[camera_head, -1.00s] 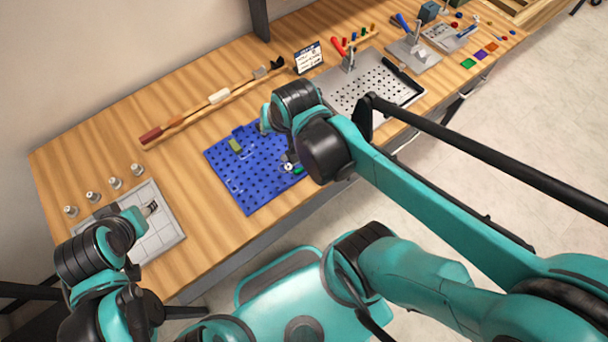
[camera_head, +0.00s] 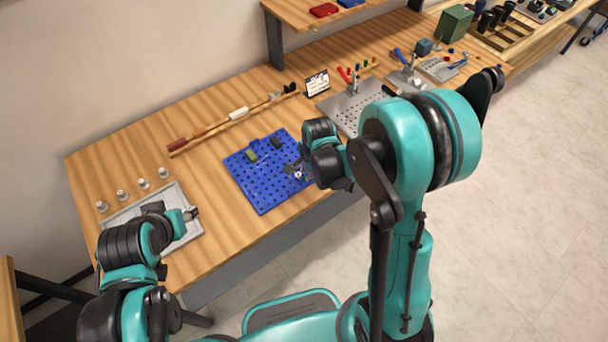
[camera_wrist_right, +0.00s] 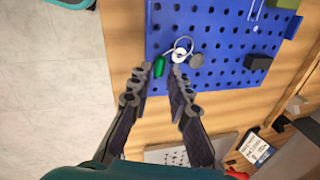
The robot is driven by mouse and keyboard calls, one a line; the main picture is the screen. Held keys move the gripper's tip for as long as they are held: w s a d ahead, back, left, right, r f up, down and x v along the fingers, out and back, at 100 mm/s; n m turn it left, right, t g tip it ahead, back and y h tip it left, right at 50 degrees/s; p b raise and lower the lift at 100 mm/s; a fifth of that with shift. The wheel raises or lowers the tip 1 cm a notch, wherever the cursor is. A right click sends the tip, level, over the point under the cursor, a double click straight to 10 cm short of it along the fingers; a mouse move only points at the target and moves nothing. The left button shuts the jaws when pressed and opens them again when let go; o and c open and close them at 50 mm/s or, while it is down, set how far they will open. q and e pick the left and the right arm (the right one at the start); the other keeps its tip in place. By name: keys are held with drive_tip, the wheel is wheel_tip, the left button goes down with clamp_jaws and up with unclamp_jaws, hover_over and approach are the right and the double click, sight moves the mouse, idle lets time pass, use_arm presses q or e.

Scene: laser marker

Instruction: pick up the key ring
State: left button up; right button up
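The key ring (camera_wrist_right: 183,44) is a thin pale loop with a white round tag, a grey disc and a green fob (camera_wrist_right: 158,67), lying on the blue perforated board. In the head view it is a small pale spot (camera_head: 298,175) at the board's right edge, partly hidden by my right gripper. My right gripper (camera_wrist_right: 159,72) is open, its fingertips close to the green fob and the tag; nothing is seen held. In the head view my left gripper (camera_head: 193,212) hangs over the grey tray at the left; its fingers are too small to read.
The blue board (camera_head: 247,186) also carries an olive block (camera_head: 251,156) and a black block (camera_wrist_right: 257,62). A grey tray (camera_head: 190,230) and several pale metal posts (camera_head: 122,195) stand left. A perforated metal plate (camera_head: 340,108) with a red-handled clamp lies beyond. Bare wood lies between tray and board.

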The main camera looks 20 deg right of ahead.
drive_tip(key=b+x, duration=0.1)
drive_tip(key=x, duration=0.3)
drive_tip(key=shift+w+d, duration=0.1)
clamp_jaws()
drive_tip(key=shift+r, duration=0.15)
drive_tip(key=shift+r, duration=0.25)
drive_tip(key=p+v, duration=0.1)
drive_tip(key=v, duration=0.3)
drive_tip(key=shift+w+p, duration=0.35)
drive_tip(key=shift+p, duration=0.05)
drive_tip(key=s+d+r+p, duration=0.2)
drive_tip(key=s+d+r, duration=0.4)
drive_tip(key=s+d, duration=0.1)
drive_tip(key=shift+s+d+r, duration=0.2)
drive_tip(key=shift+s+d, duration=0.15)
drive_tip(key=shift+s, duration=0.5)
